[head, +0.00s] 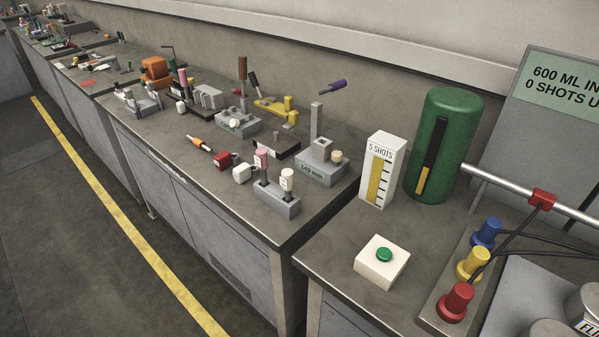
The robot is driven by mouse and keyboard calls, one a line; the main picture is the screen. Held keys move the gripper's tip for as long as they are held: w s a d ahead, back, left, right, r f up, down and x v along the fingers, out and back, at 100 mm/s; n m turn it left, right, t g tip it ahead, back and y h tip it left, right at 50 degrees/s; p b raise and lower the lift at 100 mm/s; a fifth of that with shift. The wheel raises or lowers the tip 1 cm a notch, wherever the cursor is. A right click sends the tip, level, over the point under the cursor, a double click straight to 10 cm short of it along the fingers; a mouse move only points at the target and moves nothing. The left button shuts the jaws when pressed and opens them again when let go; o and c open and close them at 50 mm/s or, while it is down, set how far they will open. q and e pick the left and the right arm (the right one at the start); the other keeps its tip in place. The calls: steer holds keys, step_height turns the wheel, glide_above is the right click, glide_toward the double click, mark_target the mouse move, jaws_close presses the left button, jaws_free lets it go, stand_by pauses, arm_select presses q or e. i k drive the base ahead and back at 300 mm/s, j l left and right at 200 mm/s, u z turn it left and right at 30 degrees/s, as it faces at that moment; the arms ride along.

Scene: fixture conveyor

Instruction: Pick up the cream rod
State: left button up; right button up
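A grey block (277,201) stands near the front corner of the middle bench and holds two upright pieces. One has a cream top (287,178) and the other a pink top (261,158). Another short cream cylinder (337,156) stands on the grey gauge block (321,170) labelled 145 mm. I cannot tell for certain which of these cream pieces is the cream rod. Neither of my grippers is in view.
The right bench holds a white gauge box (383,170), a green cylinder (444,145), a green-button box (382,262) and coloured plugs (473,263). Bare floor lies left.

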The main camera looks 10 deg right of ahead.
mark_target(286, 181)
steer(key=i+j, duration=0.15)
steer(key=j, duration=0.2)
steer(key=i+j, duration=0.1)
steer(key=j, duration=0.2)
steer(key=i+j, duration=0.15)
steer(key=j, duration=0.2)
steer(key=i+j, duration=0.15)
steer(key=j, duration=0.15)
